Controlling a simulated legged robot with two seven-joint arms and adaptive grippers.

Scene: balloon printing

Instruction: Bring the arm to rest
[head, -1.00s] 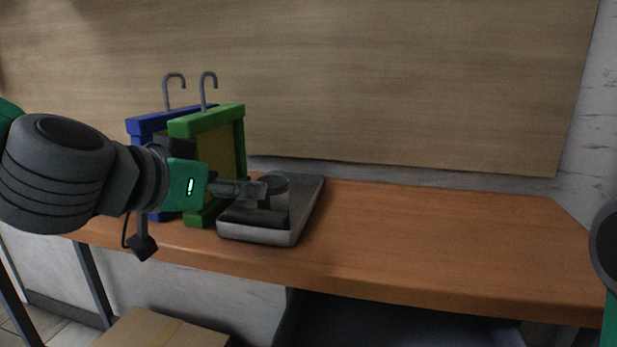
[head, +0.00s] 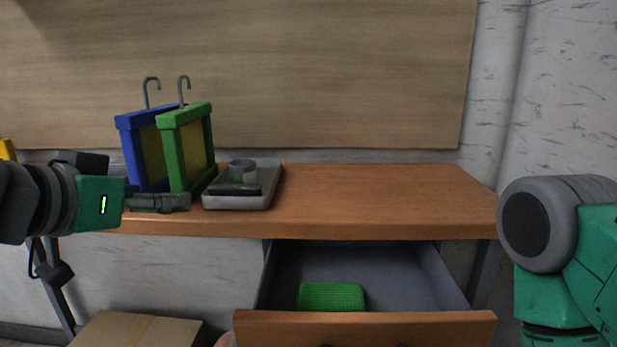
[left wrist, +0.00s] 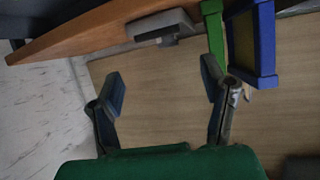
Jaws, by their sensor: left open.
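My left gripper (head: 160,202) comes in from the left in the head view, in front of the table edge and below the frames. In the left wrist view its two fingers (left wrist: 165,85) stand wide apart with nothing between them. My right arm shows at the right edge of the head view, but its gripper is out of view.
A blue frame (head: 129,150) and a green frame (head: 169,152) with hooks stand on the wooden table (head: 370,200). A drawer (head: 365,328) is open, with a green block (head: 331,296) inside. A cardboard box (head: 135,330) is below.

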